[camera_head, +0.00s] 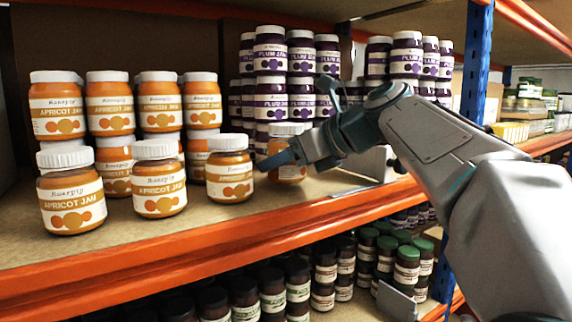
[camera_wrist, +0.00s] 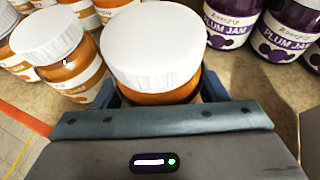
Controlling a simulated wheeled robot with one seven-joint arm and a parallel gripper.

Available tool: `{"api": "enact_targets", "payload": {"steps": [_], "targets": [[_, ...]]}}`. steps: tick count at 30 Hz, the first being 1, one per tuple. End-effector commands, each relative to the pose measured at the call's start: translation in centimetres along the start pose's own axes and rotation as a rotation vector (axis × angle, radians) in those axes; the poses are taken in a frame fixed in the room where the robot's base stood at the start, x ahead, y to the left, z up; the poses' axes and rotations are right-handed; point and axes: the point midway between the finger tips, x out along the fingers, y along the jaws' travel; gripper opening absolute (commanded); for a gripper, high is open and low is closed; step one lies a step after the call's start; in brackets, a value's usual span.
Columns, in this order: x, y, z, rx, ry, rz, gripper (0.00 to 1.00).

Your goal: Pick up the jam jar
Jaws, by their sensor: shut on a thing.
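A white-lidded apricot jam jar (camera_head: 291,174) is at the right end of the apricot group, partly hidden by my gripper (camera_head: 283,158) in the head view. In the wrist view its white lid (camera_wrist: 155,48) and orange body are between the fingers of my gripper (camera_wrist: 160,97). My gripper is shut on this jar, low around its body. The jar looks upright, at or very near the shelf board; I cannot tell whether it touches it. Another apricot jar (camera_head: 229,170) stands just left of it, also seen in the wrist view (camera_wrist: 62,55).
Several apricot jars (camera_head: 110,105) stand stacked at left. Plum jam jars (camera_head: 271,100) are stacked behind and right. The orange shelf edge (camera_head: 200,243) runs in front; dark jars (camera_head: 272,290) fill the shelf below. A blue post (camera_head: 476,62) stands at right.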

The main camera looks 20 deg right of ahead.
Motion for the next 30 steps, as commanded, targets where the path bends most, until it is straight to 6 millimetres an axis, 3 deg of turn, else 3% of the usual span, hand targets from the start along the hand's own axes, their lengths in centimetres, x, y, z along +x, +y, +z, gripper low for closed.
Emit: {"api": "enact_targets", "payload": {"steps": [7, 21, 30], "targets": [[-1.3, -0.1, 2.7, -0.004, -0.004, -0.003, 0.15], [-11.7, -0.3, 3.6, -0.001, -0.003, -0.005, 0.15], [-14.6, -0.3, 3.8, -0.001, -0.003, -0.001, 0.15]]}}
